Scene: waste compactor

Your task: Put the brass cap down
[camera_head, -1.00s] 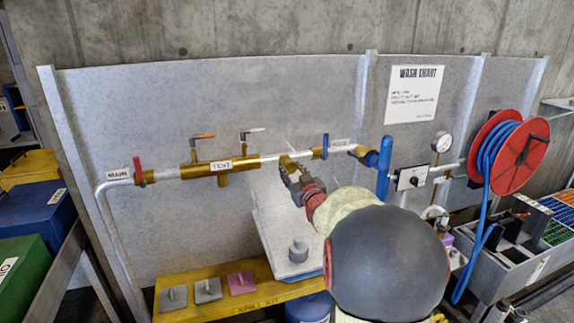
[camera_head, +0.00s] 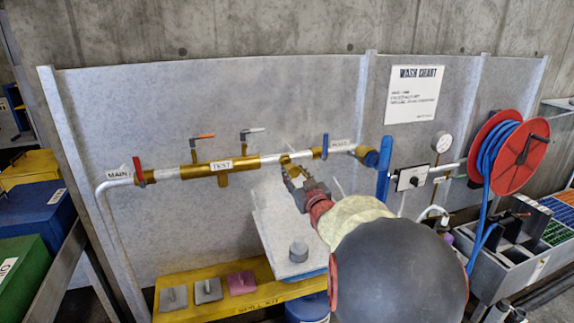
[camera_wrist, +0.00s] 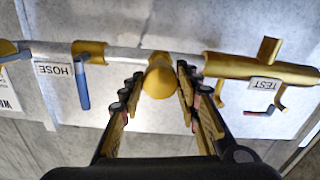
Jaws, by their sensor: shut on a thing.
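The brass cap (camera_wrist: 160,80) shows as a rounded brass piece between my fingertips in the wrist view, in line with the pipe behind it. I cannot tell whether it touches the pipe's brass fitting. My gripper (camera_head: 294,178) is shut on it, just in front of and below the pipe in the head view. The fingers hide most of the cap there. In the wrist view my gripper (camera_wrist: 160,84) has one finger on each side of it. The pipe (camera_head: 271,162) runs along the metal panel, with brass sections labelled TEST and a red handle (camera_head: 139,171) near MAIN.
A blue handle (camera_head: 384,170) and a red hose reel (camera_head: 511,150) are at the right.

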